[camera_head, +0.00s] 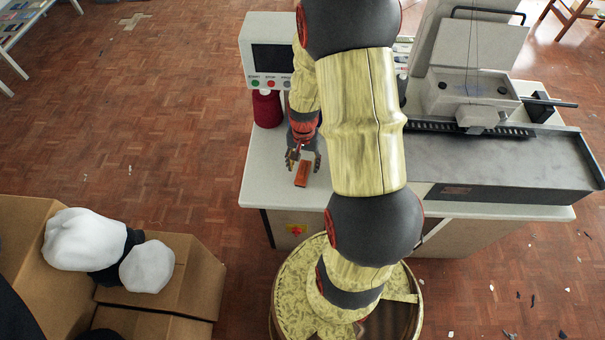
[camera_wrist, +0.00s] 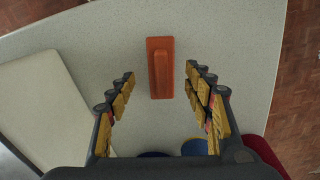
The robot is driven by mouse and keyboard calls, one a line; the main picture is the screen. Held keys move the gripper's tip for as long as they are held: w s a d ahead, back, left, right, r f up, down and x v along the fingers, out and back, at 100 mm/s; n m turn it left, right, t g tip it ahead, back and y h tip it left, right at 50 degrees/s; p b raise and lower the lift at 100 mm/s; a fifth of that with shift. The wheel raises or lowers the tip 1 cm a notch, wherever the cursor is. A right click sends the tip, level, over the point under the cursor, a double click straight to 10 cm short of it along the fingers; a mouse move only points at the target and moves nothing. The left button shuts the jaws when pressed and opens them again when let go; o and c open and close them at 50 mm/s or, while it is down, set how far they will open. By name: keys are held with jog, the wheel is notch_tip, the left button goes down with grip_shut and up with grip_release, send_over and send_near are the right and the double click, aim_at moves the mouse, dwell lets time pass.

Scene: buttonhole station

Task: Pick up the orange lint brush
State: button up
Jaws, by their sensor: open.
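The orange lint brush (camera_head: 302,173) lies on the pale table top near its left front edge in the head view. In the wrist view the orange lint brush (camera_wrist: 161,68) lies lengthwise, centred ahead of the fingers. My gripper (camera_head: 304,160) is open and empty, just behind the brush in the head view. In the wrist view my gripper (camera_wrist: 159,80) has a finger on each side, with the brush's near part between the fingertips and a gap on both sides. I cannot tell how high the fingertips are above the table.
The table (camera_head: 262,172) also bears a control box (camera_head: 268,55), a dark red thread cone (camera_head: 267,108) and a large machine (camera_head: 500,150) at the right. Cardboard boxes (camera_head: 203,275) with white bundles (camera_head: 85,240) stand at the lower left. The table around the brush is bare.

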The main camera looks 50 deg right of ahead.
aim_at(303, 168)
notch_tip(303, 168, down, 4)
jog(key=shift+w+r+b, duration=0.15)
jog(key=shift+r+b, duration=0.1)
jog(key=shift+b, duration=0.2)
jog(key=c, duration=0.3)
jog(key=shift+r, duration=0.1)
jog(key=c, duration=1)
notch_tip(303, 168, up, 4)
jog(key=shift+f+p, duration=0.1)
jog(key=shift+p, duration=0.85)
jog(key=s+a+r+p, duration=0.3)
jog(key=s+r, duration=0.6)
jog(key=s, duration=0.4)
jog(key=shift+s+a+p, duration=0.25)
jog(key=shift+a+p, duration=0.15)
jog(key=shift+a, duration=0.05)
